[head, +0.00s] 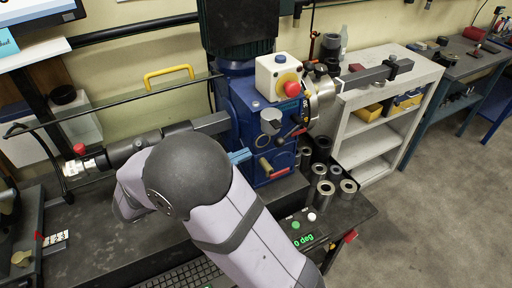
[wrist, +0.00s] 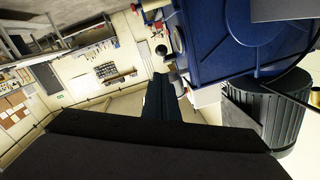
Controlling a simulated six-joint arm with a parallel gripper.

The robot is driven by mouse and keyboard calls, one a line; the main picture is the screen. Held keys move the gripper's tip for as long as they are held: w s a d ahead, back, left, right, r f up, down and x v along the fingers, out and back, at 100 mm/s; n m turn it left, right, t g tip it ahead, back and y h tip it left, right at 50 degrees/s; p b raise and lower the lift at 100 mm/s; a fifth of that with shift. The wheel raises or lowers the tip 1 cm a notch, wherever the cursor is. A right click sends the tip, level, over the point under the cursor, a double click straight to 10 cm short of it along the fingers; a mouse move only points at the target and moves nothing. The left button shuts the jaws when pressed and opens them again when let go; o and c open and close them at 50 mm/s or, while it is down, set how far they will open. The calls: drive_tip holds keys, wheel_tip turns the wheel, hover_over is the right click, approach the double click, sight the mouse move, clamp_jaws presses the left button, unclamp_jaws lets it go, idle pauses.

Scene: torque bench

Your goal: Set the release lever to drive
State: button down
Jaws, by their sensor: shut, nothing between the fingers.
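The blue machine (head: 245,105) stands at the middle of the bench in the head view. Its front carries a grey knob (head: 270,121), a brass-coloured handle (head: 265,166) and a dark lever (head: 296,131) at its right edge. I cannot tell for sure which is the release lever, nor read its setting. My gripper (head: 240,156) shows only as blue fingertips close to the left of the machine's front; my arm hides the rest. In the wrist view my gripper (wrist: 160,98) is shut and empty, with the blue machine (wrist: 215,40) beside it on the right.
A box with a red stop button (head: 291,89) sits atop the machine front. Several metal sockets (head: 325,192) stand right of it. A long bar (head: 165,138) extends left.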

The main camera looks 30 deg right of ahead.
drive_tip(key=w+d+p, duration=0.1)
drive_tip(key=d+p, duration=0.3)
drive_tip(key=d, duration=0.5)
drive_tip(key=shift+d, duration=0.3)
drive_tip(key=shift+f+b, duration=0.45)
drive_tip(key=shift+f, duration=0.15)
drive_tip(key=shift+d+f+b, duration=0.25)
drive_tip(key=shift+f+b, duration=0.65)
drive_tip(key=shift+f, duration=0.15)
drive_tip(key=d+f+b, duration=0.4)
drive_tip(key=d+f, duration=0.1)
drive_tip(key=shift+d+f+b, duration=0.2)
drive_tip(key=shift+f+b, duration=0.05)
drive_tip(key=shift+b, duration=0.15)
drive_tip(key=shift+s+d, duration=0.1)
